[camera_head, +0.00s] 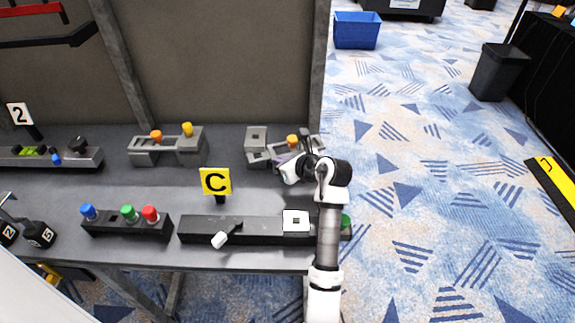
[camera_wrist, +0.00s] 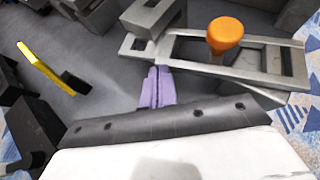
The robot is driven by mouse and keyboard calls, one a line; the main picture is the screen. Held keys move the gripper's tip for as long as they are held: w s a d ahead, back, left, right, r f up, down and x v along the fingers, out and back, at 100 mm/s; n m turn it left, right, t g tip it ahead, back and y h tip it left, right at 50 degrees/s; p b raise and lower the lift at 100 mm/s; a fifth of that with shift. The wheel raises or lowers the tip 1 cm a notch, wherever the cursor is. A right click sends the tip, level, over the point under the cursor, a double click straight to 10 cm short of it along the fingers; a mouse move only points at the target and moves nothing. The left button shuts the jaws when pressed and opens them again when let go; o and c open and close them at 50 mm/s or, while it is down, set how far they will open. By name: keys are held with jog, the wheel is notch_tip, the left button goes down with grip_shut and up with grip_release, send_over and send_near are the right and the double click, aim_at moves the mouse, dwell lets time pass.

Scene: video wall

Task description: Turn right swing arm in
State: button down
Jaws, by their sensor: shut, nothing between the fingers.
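The right swing arm is a grey slotted bar with an orange knob (camera_head: 292,140) at the back right of the table. In the wrist view the slotted bar (camera_wrist: 262,73) lies across the upper right, and its orange knob (camera_wrist: 225,33) stands up from it. A grey slotted block (camera_head: 256,134) is at its left. My gripper (camera_head: 283,158) is at the near side of this fixture. In the wrist view my gripper's purple fingers (camera_wrist: 155,88) are together and empty, close to the bar's left end. I cannot tell whether they touch it.
Another grey fixture (camera_head: 165,147) with orange and yellow knobs stands to the left. A yellow C sign (camera_head: 215,182), a black bar (camera_head: 200,230) and a button box (camera_head: 126,224) are nearer the front. A post (camera_head: 318,70) rises behind the right end.

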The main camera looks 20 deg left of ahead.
jog(key=shift+w+a+p, duration=0.2)
jog(key=shift+w+a, duration=0.15)
jog(key=shift+a, duration=0.3)
jog(key=shift+w+a+p, duration=0.2)
jog(key=shift+w+a, duration=0.15)
jog(key=shift+a, duration=0.3)
jog(key=shift+s, duration=0.15)
